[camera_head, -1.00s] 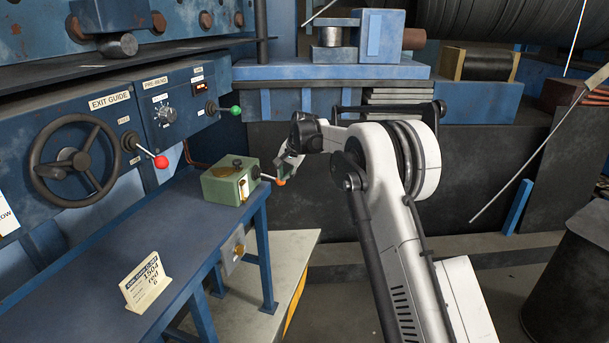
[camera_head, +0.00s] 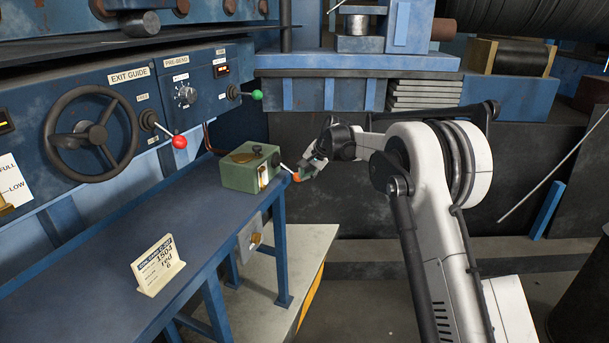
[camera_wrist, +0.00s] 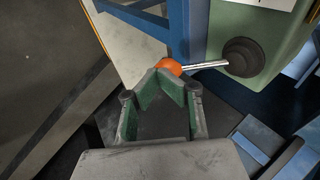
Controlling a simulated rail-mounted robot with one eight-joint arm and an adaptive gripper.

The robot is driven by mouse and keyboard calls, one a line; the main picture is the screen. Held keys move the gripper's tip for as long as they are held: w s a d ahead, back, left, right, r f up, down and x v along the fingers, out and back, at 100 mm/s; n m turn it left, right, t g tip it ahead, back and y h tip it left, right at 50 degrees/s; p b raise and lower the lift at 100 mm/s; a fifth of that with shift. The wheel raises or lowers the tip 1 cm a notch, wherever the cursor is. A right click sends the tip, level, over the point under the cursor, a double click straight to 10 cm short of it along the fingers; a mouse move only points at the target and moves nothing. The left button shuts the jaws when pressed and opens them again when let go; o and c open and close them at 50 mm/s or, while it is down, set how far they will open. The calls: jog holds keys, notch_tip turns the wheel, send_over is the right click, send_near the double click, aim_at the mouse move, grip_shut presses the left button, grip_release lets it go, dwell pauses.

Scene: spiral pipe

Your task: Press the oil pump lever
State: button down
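The oil pump is a green box (camera_head: 250,167) at the right end of the blue bench. Its short metal lever (camera_wrist: 205,65) ends in an orange knob (camera_head: 296,177) that sticks out past the bench end, sloping slightly down in the head view. In the wrist view, the orange knob (camera_wrist: 168,66) is just beyond my gripper's fingertips (camera_wrist: 165,77). The green-padded fingers are bent inward with tips close together, and nothing shows between them. My gripper (camera_head: 308,170) is beside the knob in the head view. I cannot tell whether the tips touch it.
A blue bench (camera_head: 110,255) carries a small sign card (camera_head: 158,266). Behind it a control panel has a black handwheel (camera_head: 90,133), a red-knobbed lever (camera_head: 179,142) and a green-knobbed lever (camera_head: 256,95). A pale low platform (camera_head: 305,250) lies beyond the bench leg.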

jog(key=d+f+v, duration=0.1)
jog(key=d+v, duration=0.1)
jog(key=v, duration=1.1)
jog(key=shift+s+d+r, duration=0.15)
jog(key=shift+s, duration=0.4)
jog(key=w+a+r+g+h+p, duration=0.1)
jog(key=w+a+r+h+p, duration=0.1)
jog(key=a+r+p, duration=0.4)
notch_tip(320, 180, up, 4)
jog(key=h+p, duration=0.1)
jog(key=p, duration=0.4)
jog(key=shift+w+a+h, duration=0.3)
jog(key=shift+h, duration=0.1)
jog(key=p+x, duration=0.2)
jog(key=x, duration=1.2)
jog(key=shift+s+p, duration=0.35)
jog(key=shift+p, duration=0.05)
